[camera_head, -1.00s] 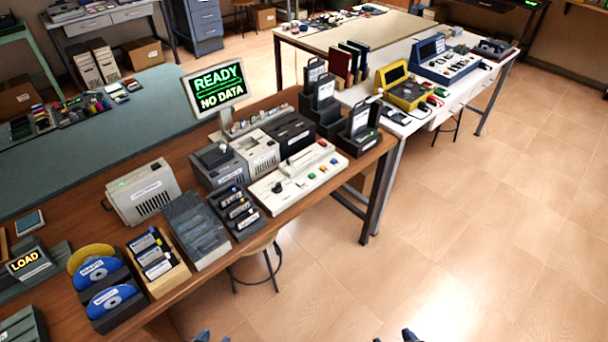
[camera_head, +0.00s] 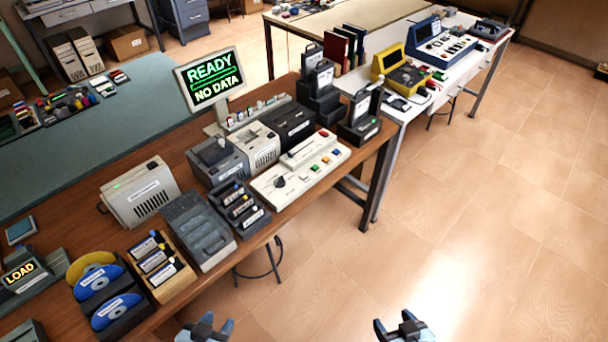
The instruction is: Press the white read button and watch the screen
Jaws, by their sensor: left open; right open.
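The screen (camera_head: 211,80) stands upright on the brown table and reads "READY" and "NO DATA" in green. A pale control panel (camera_head: 274,191) with a dark knob (camera_head: 280,182) and several small coloured buttons (camera_head: 315,168) lies in front of it, toward the right. I cannot make out for certain which button is the white read button. My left gripper (camera_head: 207,326) is open and empty at the bottom edge, in front of the table. My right gripper (camera_head: 405,327) is open and empty over the floor at the bottom, right of the table. Both are well apart from the panel.
The brown table (camera_head: 75,221) also holds a beige drive box (camera_head: 140,193), a dark cartridge tray (camera_head: 198,230), a disc rack (camera_head: 100,290) and a "LOAD" display (camera_head: 22,276). A white table (camera_head: 452,84) with devices stands behind right. The floor (camera_head: 480,210) at right is clear.

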